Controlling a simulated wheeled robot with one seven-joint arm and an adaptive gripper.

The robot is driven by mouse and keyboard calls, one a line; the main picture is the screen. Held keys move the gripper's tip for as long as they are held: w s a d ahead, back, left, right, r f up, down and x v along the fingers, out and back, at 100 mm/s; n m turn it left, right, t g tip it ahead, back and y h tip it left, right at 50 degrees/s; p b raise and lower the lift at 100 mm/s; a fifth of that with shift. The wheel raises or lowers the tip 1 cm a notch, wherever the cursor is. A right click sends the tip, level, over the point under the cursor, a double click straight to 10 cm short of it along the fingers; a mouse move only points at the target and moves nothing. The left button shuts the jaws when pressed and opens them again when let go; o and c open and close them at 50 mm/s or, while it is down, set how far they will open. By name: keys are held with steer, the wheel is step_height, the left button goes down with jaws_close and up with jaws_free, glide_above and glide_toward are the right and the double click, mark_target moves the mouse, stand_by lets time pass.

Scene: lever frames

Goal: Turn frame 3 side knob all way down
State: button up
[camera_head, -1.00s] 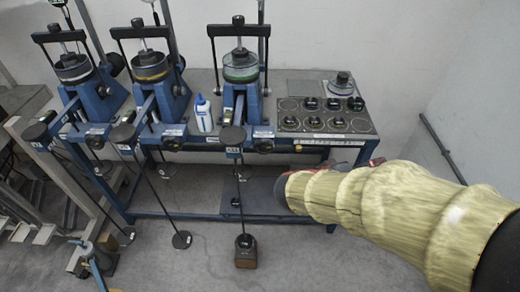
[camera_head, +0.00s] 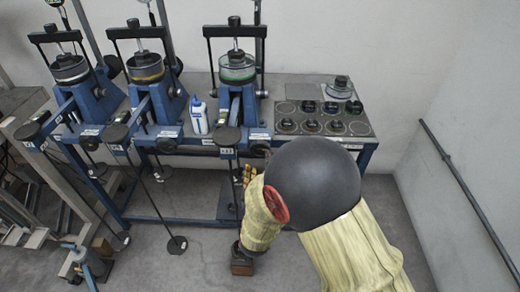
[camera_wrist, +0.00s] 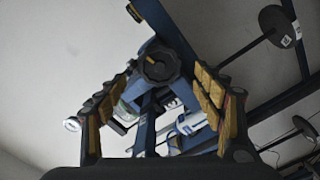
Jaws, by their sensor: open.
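The third lever frame (camera_head: 237,100), the rightmost, is blue with a green-ringed cell on top and stands on the bench. A round black knob (camera_head: 259,148) shows at its front in the head view, beside my arm. In the wrist view a black ribbed knob (camera_wrist: 160,65) on blue metalwork lies ahead, between and slightly beyond my fingertips. My gripper (camera_wrist: 163,82) is open, with yellow-padded fingers either side of the knob and a gap on each side. In the head view my gripper (camera_head: 247,176) is small and partly hidden by my wrist.
Two similar frames (camera_head: 153,85) (camera_head: 79,85) stand to the left. A white bottle (camera_head: 199,118) is beside the third frame. A tray of black rings (camera_head: 320,118) is at right. Hanging rods and a weight (camera_head: 242,262) are near my arm. Floor to the right is clear.

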mark_target(260, 151)
steer(key=w, duration=0.7)
steer(key=shift+w+d, duration=0.1)
steer(key=shift+d, duration=0.1)
steer(key=shift+r, duration=0.15)
steer(key=c, duration=1.5)
